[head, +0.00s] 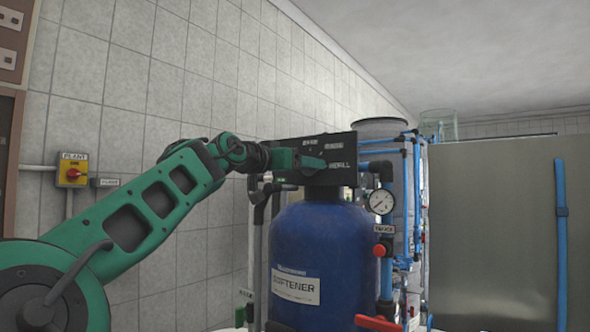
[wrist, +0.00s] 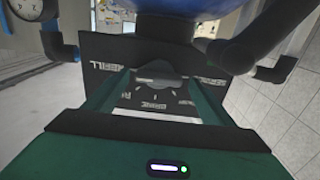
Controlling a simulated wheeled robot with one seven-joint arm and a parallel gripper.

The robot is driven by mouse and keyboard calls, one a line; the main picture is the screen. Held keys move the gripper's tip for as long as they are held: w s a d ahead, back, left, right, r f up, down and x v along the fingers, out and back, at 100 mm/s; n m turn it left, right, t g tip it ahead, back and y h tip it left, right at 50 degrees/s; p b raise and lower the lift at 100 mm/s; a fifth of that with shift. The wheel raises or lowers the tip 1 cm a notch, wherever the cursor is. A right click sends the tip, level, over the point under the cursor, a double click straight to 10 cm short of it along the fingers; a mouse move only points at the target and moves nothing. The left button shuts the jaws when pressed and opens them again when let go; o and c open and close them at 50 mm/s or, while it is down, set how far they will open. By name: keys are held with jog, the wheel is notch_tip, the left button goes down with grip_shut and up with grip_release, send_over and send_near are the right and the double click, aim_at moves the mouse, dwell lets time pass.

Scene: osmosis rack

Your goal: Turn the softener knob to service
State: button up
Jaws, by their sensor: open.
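The softener is a blue tank (head: 335,250) with a white SOFTENER label, topped by a black control panel (head: 343,150). In the wrist view the panel (wrist: 88,52) appears upside down, with white words around a dark knob (wrist: 160,84). My gripper (wrist: 158,92) is open, with one green finger on each side of the knob. I cannot tell whether either finger touches it. In the head view my gripper (head: 300,160) is at the panel's face and covers the knob area.
A pressure gauge (head: 381,201) and blue pipes with a red-handled valve (head: 380,250) stand right of the tank. A grey cylinder (head: 385,128) stands behind. A yellow switch box (head: 72,169) is on the tiled wall at left. A large grey panel (head: 490,240) fills the right.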

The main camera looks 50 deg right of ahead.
jog(key=shift+d, duration=0.4)
jog(key=shift+c, duration=0.4)
jog(key=c, duration=1)
